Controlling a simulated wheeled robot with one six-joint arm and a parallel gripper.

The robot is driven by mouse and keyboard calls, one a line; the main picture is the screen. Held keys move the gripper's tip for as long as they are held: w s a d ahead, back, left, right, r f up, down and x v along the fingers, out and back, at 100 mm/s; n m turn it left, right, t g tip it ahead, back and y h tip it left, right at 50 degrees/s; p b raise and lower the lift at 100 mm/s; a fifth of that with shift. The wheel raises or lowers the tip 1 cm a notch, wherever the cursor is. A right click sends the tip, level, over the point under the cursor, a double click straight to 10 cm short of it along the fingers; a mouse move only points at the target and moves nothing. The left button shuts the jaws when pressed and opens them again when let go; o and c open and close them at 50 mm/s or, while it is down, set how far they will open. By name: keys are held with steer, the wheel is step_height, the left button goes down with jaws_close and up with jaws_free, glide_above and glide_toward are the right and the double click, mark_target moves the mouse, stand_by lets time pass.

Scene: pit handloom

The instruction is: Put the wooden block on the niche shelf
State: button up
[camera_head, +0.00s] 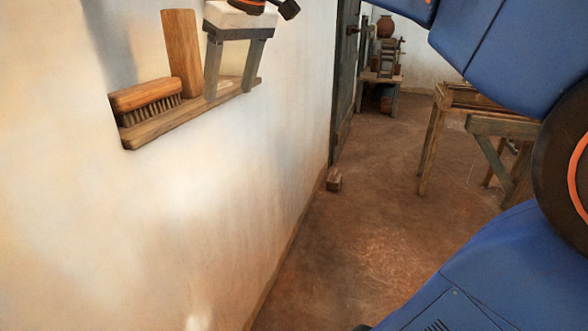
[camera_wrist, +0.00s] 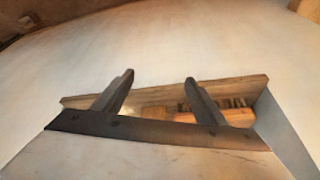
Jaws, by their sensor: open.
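The niche shelf (camera_head: 190,115) is a brown wooden ledge set in the pale wall at the upper left of the head view. An upright wooden block (camera_head: 182,52) stands on it, just left of my gripper (camera_head: 230,92). My gripper is open, its two dark fingers pointing down over the right part of the shelf. Nothing shows held between them. In the wrist view the open fingers (camera_wrist: 159,80) reach across the niche, with the shelf (camera_wrist: 165,92) behind them. An orange-brown wooden piece shows beside the right finger; I cannot tell whether it is the block.
A wooden brush (camera_head: 146,96) lies at the shelf's left end, and its bristles show in the wrist view. A small wooden piece (camera_head: 334,179) is on the floor by the door (camera_head: 345,75). A wooden frame (camera_head: 430,140) stands at right. The floor between is clear.

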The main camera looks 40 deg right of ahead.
steer(key=s+d+f+m, duration=0.1)
steer(key=s+f, duration=0.5)
steer(key=f, duration=0.5)
steer(key=s+d+f+m+h, duration=0.1)
steer(key=s+f, duration=0.5)
steer(key=f, duration=0.5)
steer(key=s+f+m, duration=0.1)
steer(key=s+f, duration=0.5)
steer(key=f, duration=0.5)
steer(key=shift+d, duration=0.4)
